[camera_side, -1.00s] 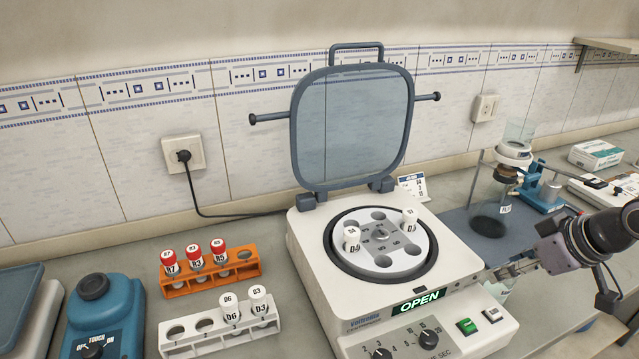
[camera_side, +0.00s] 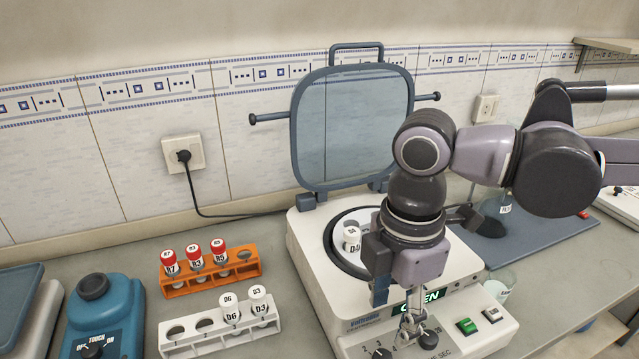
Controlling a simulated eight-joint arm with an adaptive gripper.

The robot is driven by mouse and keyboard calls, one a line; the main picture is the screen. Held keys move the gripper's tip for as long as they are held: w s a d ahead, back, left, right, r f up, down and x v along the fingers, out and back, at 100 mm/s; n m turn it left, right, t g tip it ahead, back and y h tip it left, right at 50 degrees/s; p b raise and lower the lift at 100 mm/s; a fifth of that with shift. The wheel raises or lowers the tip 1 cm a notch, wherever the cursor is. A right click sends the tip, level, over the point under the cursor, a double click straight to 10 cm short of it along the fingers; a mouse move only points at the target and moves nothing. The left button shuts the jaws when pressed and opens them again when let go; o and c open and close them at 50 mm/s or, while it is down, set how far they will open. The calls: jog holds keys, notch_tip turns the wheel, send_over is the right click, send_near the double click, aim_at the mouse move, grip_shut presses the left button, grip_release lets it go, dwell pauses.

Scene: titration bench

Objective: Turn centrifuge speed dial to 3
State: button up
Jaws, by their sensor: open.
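The centrifuge (camera_side: 310,240) stands open with its clear lid (camera_side: 350,130) raised. Its front panel carries a dark dial (camera_side: 381,354) at the bottom edge of the view, with small numbers around it. It looks like the speed dial, and its exact setting is too small to tell. A second dark dial (camera_side: 429,339), beside SEC lettering, sits to its right. My gripper (camera_side: 409,333) points down, open, in front of the panel, with its fingertips over the area between the two dials. I cannot tell whether it touches the panel. It hides part of the OPEN display (camera_side: 430,294) and most of the rotor.
A white-capped tube (camera_side: 351,239) shows in the rotor. An orange rack (camera_side: 210,275) with red-capped tubes and a white rack (camera_side: 205,340) with white-capped tubes stand left. A blue mixer (camera_side: 105,315) is further left. Green (camera_side: 467,326) and white (camera_side: 493,315) buttons are right of the dials.

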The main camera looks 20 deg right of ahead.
aim_at(383, 356)
notch_tip(383, 356, down, 10)
dwell(0.6)
grip_shut()
